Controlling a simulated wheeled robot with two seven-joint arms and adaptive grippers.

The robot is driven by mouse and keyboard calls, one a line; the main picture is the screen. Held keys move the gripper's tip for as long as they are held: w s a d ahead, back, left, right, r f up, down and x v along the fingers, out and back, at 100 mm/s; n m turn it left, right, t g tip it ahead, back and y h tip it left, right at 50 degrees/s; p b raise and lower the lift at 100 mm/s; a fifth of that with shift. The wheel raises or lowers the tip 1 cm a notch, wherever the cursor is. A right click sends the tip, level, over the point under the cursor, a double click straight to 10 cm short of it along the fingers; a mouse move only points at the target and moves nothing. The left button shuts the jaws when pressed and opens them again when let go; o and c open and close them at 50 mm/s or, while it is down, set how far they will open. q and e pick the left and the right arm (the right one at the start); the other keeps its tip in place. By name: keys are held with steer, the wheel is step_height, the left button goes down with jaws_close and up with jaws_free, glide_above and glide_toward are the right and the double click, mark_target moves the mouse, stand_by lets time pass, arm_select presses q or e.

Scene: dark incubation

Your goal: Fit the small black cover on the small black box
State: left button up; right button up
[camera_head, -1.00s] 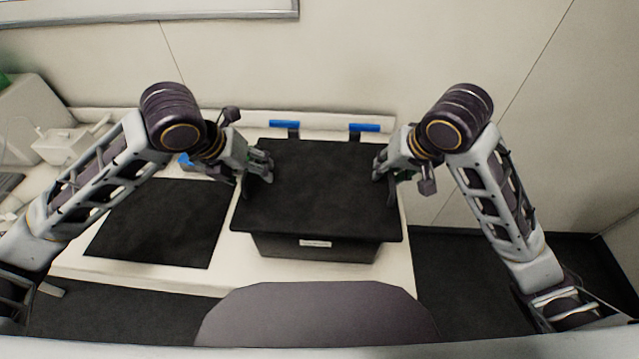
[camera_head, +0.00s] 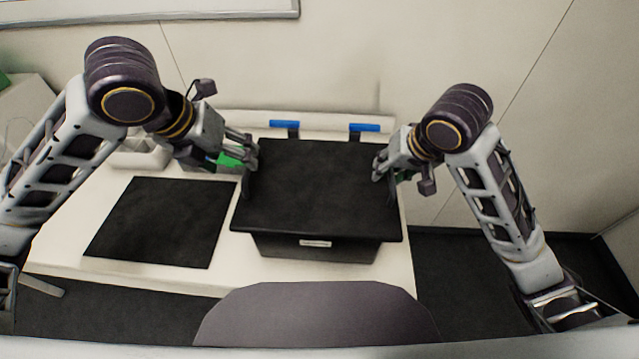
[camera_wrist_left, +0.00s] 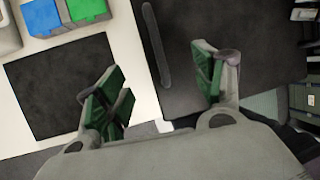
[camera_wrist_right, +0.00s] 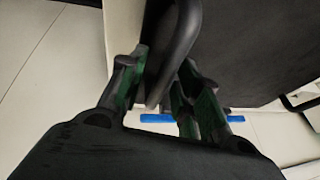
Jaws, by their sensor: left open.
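The small black cover (camera_head: 315,185) lies flat over the small black box (camera_head: 310,248), its rim overhanging the front wall, which bears a white label. I cannot tell whether it is fully seated. My left gripper (camera_head: 254,152) is open and empty beside the cover's left handle (camera_head: 248,182). In the left wrist view the handle (camera_wrist_left: 157,45) stands free, to the left of the right-hand finger. My right gripper (camera_head: 379,170) is at the cover's right edge. In the right wrist view its fingers (camera_wrist_right: 160,75) close around the right handle (camera_wrist_right: 182,40).
A flat black mat (camera_head: 160,222) lies on the white table left of the box. Two blue-topped pieces (camera_head: 285,124) (camera_head: 365,128) stand behind the box. Blue (camera_wrist_left: 40,18) and green (camera_wrist_left: 86,10) items show in the left wrist view. A rounded dark chair-back shape (camera_head: 318,315) is in front.

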arm_select(q)
steer(key=shift+v, duration=2.15)
arm_select(e)
steer(key=o, duration=0.8)
steer(key=shift+r, duration=0.1)
steer(key=v, duration=1.1)
steer(key=shift+s+r, duration=0.25)
steer(key=shift+r, duration=0.1)
arm_select(q)
steer(key=shift+r, duration=0.1)
arm_select(e)
steer(key=shift+r, duration=0.15)
arm_select(q)
step_height(320, 180, up, 9)
steer(key=p, duration=0.9)
arm_select(e)
step_height(320, 180, up, 9)
